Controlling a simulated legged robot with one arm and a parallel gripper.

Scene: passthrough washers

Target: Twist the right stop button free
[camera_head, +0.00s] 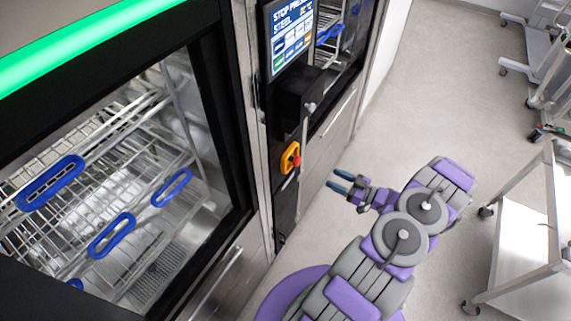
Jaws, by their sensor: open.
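A red stop button (297,161) with an orange-yellow surround (287,157) sits on the narrow dark panel between two washers, below a display screen (290,35). My gripper (338,182) has blue fingertips and points left towards this panel. It is open and empty, a short way to the right of the button and a little lower in the picture. It does not appear to touch the button. A thin grey rod with a rounded tip (309,107) stands in front of the panel and passes close by the button.
A washer with a glass door (130,180) and racks with blue handles fills the left. A second washer (345,60) stands beyond the panel. A white cart (530,225) is at the right. The grey floor (440,90) is clear between.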

